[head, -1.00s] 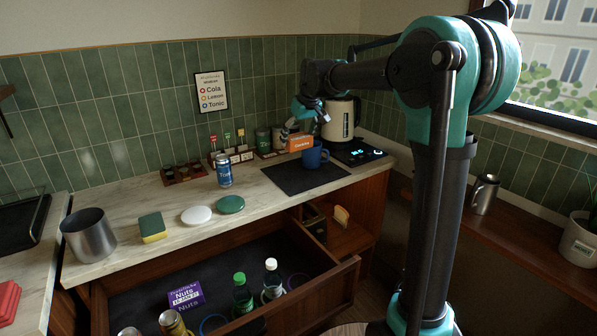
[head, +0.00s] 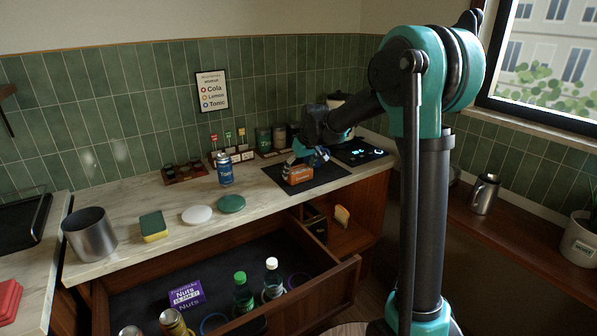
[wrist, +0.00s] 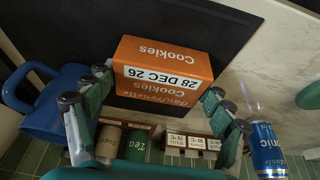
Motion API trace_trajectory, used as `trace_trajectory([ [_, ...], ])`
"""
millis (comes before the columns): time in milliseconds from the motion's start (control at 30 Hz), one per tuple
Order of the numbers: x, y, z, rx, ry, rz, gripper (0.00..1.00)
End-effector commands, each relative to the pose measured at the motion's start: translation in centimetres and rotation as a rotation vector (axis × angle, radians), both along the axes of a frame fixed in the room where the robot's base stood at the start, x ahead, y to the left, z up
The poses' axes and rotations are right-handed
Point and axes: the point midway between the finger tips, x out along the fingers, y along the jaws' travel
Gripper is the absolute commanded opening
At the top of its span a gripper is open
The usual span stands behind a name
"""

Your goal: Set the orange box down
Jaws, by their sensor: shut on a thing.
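The orange cookie box (head: 297,176) is at the left part of the black mat (head: 327,180) on the counter. It is low over the mat or resting on it; I cannot tell which. My gripper (head: 303,163) is shut on the box from above. In the wrist view the box (wrist: 165,72), printed "Cookies" and "28 DEC 26", sits between my gripper's fingers (wrist: 158,84), with the dark mat (wrist: 70,35) beyond it. The blue mug (wrist: 62,108) is close beside the left fingers there; in the head view my gripper mostly hides it.
A rack of jars stands behind. The hob (head: 358,151) is at right. An open drawer (head: 130,290) lies below the counter.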

Motion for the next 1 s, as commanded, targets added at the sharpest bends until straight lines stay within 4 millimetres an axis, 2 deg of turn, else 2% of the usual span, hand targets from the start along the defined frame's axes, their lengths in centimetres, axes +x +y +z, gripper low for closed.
trace_trajectory([
  [200,0.0,0.0,-0.2,0.0,0.0,0.0,0.49],
  [233,0.0,0.0,-0.2,0.0,0.0,0.0,0.84],
  [367,0.0,0.0,-0.2,0.0,0.0,0.0,1.0],
  [767,0.0,0.0,0.1,0.0,0.0,0.0,1.0],
  [867,-0.3,-0.2,1.0,0.0,0.0,0.0,1.0],
  [1000,-1.1,-0.7,3.2,0.0,0.0,0.0,1.0],
])
